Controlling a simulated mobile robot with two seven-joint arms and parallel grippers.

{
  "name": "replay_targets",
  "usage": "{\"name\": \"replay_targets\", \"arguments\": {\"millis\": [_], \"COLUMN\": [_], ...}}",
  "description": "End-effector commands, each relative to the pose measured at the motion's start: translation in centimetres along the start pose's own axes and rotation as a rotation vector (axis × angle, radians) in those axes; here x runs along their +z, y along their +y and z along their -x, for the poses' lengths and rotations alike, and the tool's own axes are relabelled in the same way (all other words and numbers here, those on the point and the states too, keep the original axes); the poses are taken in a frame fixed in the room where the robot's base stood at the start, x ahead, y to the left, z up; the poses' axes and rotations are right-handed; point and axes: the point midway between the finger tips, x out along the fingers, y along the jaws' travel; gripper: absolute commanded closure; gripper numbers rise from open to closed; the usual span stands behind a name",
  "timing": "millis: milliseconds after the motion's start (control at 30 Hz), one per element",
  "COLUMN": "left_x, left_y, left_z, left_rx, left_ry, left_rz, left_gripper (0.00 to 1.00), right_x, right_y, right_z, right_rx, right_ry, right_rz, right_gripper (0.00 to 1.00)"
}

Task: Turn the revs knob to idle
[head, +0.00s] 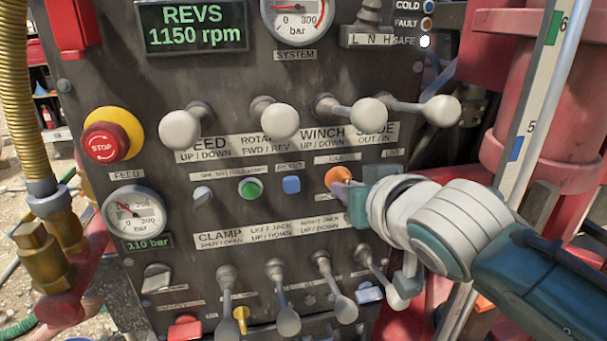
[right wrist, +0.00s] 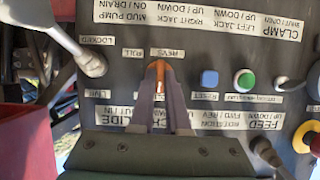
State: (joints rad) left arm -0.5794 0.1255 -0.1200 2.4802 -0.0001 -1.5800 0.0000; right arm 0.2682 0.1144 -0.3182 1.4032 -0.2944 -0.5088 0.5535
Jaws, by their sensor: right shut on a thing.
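The orange revs knob (head: 338,174) sits on the dark control panel (head: 320,220), right of the blue button. My right gripper (head: 345,187) comes in from the right and is shut on the knob. In the right wrist view the orange knob (right wrist: 159,83) shows between the two grey-purple fingertips (right wrist: 159,68). A label by it reads REVS in that upside-down view. The fingers hide part of the knob, so its exact pointing is hard to tell. The display (head: 192,25) reads REVS 1150 rpm. My left gripper is not in view.
A row of levers with pale round knobs (head: 274,120) juts out above the revs knob. More levers (head: 282,295) stand below. A blue button (head: 291,185), a green button (head: 250,189) and a red stop button (head: 108,147) lie to the left. A red cylinder (head: 535,90) stands at right.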

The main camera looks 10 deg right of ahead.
Motion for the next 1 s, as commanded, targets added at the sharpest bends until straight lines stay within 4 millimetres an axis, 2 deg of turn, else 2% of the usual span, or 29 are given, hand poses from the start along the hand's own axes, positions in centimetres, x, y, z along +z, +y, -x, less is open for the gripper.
{"name": "replay_targets", "arguments": {"millis": [567, 600, 833, 867, 1000], "left_x": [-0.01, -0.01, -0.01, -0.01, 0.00], "left_y": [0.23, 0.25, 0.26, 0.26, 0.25], "left_z": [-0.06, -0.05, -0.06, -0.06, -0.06], "left_rx": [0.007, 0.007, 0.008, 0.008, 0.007], "left_ry": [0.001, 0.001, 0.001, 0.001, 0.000], "left_rz": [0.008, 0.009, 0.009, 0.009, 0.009], "left_gripper": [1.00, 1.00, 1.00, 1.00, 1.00], "right_x": [-0.06, -0.06, -0.05, -0.04, -0.03], "right_y": [-0.03, -0.03, -0.03, -0.03, -0.03], "right_z": [0.00, 0.00, 0.00, 0.00, 0.00], "right_rx": [0.016, 0.016, 0.015, 0.015, 0.015], "right_ry": [0.002, 0.002, 0.002, 0.001, 0.001], "right_rz": [0.041, 0.041, 0.039, 0.039, 0.038], "right_gripper": [1.00, 0.85, 0.59, 0.56, 0.56]}}
